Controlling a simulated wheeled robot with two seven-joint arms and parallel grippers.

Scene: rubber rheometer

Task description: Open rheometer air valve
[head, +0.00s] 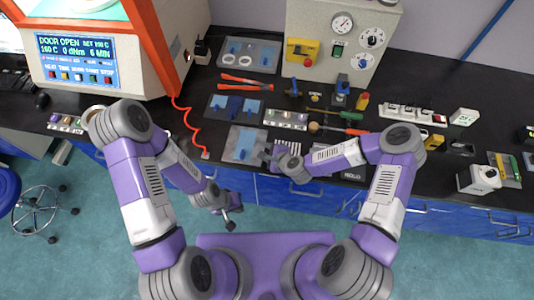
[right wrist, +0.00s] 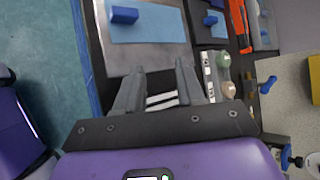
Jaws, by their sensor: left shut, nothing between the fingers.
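The rheometer (head: 120,75) is a white machine with an orange frame at the upper left; its screen reads "DOOR OPEN". I cannot tell for sure which part is the air valve. A blue-handled fitting (head: 294,87) stands on the bench below the grey gauge panel (head: 318,72). Blue-handled fittings also show at the right of the right wrist view (right wrist: 268,85). My right gripper (head: 268,156) is open and empty over the bench's front edge, beside a grey tray (head: 234,156); its fingers show in the right wrist view (right wrist: 158,72). My left gripper (head: 229,222) is shut and empty, low in front of the bench.
Trays with blue pieces (head: 232,107), an orange tool (head: 246,81), a sample rack (head: 286,119) and screwdrivers (head: 338,130) crowd the black bench. A red coiled cable (head: 187,122) runs down from the rheometer. A small white device (head: 479,178) stands at the right.

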